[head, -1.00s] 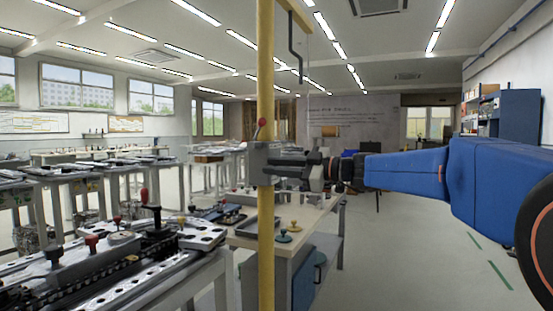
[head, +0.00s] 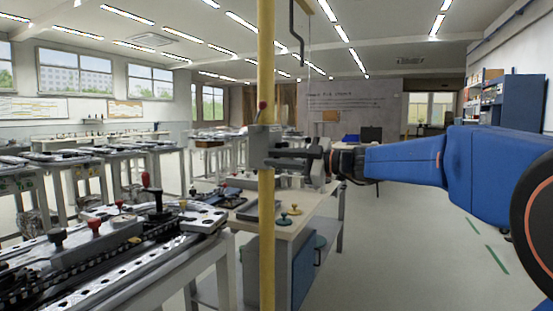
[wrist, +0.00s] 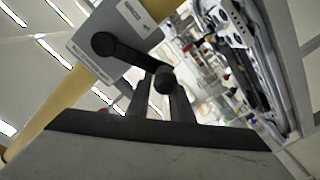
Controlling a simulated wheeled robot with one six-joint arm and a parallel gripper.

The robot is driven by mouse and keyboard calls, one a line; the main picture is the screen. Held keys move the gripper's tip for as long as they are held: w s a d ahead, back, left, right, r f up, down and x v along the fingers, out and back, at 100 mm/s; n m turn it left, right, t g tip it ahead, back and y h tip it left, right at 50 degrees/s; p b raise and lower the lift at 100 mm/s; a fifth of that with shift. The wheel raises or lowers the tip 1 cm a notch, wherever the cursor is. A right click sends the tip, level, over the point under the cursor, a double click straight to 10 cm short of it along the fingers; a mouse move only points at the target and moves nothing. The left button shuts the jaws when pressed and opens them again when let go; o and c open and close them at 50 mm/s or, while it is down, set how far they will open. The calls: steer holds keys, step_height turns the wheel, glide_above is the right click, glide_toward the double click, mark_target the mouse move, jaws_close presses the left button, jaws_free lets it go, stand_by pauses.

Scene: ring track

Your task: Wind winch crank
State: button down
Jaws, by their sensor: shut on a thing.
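The winch is a grey box (head: 262,145) on a yellow post (head: 266,230), with a small red knob (head: 262,105) on top. In the wrist view the grey winch plate (wrist: 100,50) carries a black crank arm (wrist: 132,60). The arm runs from its round hub to a round handle (wrist: 163,80) seen end-on. My gripper (head: 308,158) reaches in from the right, level with the winch's lower part. In the wrist view my gripper (wrist: 163,92) has its two fingers close on either side of the handle, shut on it.
A dark hook-shaped bar (head: 298,40) hangs above near the post. A workbench (head: 292,228) with small knobs stands behind the post, and a machine bench (head: 110,255) fills the lower left. The floor (head: 410,240) at right is open.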

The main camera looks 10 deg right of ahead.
steer(key=c, duration=1.6)
jaws_free()
steer(key=shift+w+d, duration=0.35)
steer(key=shift+s+a, duration=0.1)
steer(key=shift+s, duration=0.1)
steer(key=v, duration=1.7)
